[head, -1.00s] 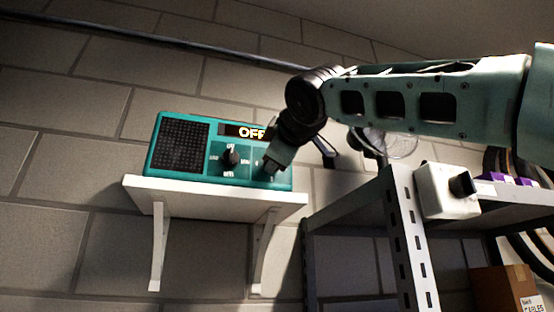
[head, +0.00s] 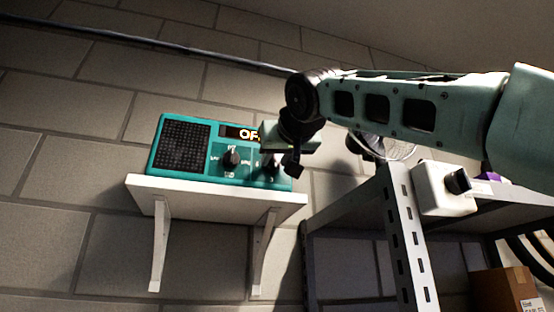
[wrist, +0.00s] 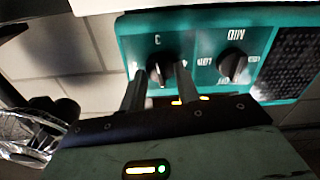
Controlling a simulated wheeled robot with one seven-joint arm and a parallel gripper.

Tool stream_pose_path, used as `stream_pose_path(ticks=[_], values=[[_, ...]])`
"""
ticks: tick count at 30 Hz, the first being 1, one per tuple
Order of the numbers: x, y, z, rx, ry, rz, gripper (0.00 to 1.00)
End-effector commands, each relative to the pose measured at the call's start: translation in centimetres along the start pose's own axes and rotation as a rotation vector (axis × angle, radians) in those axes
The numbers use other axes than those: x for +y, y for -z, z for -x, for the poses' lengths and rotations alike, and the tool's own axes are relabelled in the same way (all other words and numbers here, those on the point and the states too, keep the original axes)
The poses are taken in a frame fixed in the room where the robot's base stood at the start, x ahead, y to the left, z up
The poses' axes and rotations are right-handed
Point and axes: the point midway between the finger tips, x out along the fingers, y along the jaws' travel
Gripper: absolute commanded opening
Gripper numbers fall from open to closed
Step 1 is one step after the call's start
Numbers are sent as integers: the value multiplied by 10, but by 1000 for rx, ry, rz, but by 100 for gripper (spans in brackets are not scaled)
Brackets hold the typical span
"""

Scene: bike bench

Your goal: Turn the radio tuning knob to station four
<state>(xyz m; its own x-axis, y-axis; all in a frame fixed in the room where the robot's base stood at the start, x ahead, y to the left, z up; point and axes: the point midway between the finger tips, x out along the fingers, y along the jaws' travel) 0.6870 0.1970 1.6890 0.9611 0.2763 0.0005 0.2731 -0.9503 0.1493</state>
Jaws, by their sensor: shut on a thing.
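The teal radio (head: 180,148) stands on a white wall shelf, with a dark speaker grille on its left in the head view. Its lit display (head: 241,132) shows "OF", the rest hidden behind my gripper. A black knob (head: 231,158) with labels around it sits at the front's middle. A second black knob (wrist: 160,68), to the right of it in the head view, is the tuning knob. My gripper (wrist: 161,84) is shut on this tuning knob, one finger on each side.
The white shelf (head: 215,194) is on a block wall. A round wire-caged thing (head: 385,146) is behind my arm. A cardboard box (head: 505,287) sits lower right.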

Motion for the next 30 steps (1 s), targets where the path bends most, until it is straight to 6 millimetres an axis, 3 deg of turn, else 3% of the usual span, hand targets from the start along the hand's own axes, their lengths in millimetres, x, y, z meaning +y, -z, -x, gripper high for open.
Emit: stream_pose_path(ticks=[30], values=[[0,-2,-1,-3,-1,-964,9]])
